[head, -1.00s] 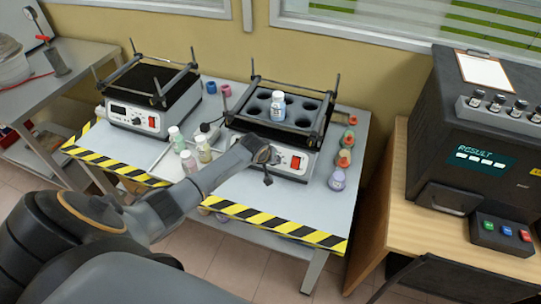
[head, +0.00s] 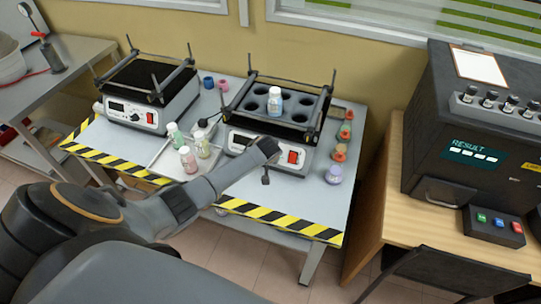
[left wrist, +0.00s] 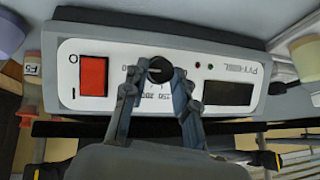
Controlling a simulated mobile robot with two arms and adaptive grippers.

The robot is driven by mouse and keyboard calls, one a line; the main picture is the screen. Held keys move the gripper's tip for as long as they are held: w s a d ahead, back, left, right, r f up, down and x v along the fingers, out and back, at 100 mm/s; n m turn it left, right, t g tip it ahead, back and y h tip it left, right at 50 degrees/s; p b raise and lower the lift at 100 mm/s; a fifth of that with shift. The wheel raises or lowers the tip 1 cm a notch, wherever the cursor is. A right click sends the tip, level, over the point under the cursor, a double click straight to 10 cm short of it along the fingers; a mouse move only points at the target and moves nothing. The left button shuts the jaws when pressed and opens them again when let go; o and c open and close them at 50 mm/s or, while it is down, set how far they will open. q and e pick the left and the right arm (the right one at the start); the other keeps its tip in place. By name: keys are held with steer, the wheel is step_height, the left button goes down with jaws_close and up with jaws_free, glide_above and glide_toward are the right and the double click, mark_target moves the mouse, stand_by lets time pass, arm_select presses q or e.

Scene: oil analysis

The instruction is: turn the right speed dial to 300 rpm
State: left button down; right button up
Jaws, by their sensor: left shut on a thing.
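The right shaker (head: 240,139) has a white front panel with a red switch (head: 293,157). In the left wrist view the panel appears upside down, with the red switch (left wrist: 94,76) on the left and a dark display (left wrist: 228,93) on the right. The black round speed dial (left wrist: 159,69) lies between them. My left gripper (left wrist: 156,84) is shut on the dial, one finger on each side. Some scale numbers show below the dial, but its pointer cannot be read. In the head view my left gripper (head: 266,152) hides the dial. My right gripper is not in view.
A white bottle (head: 275,103) stands in the right shaker's rack. Several small bottles stand left of the shaker, in and by a tray (head: 160,158). Another shaker (head: 135,110) is further left.

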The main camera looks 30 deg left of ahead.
arm_select(q)
steer(key=shift+s+f, duration=0.1)
steer(key=shift+f, duration=0.05)
steer(key=c, duration=1)
jaws_free()
steer(key=shift+c, duration=0.2)
steer(key=v, duration=1.2)
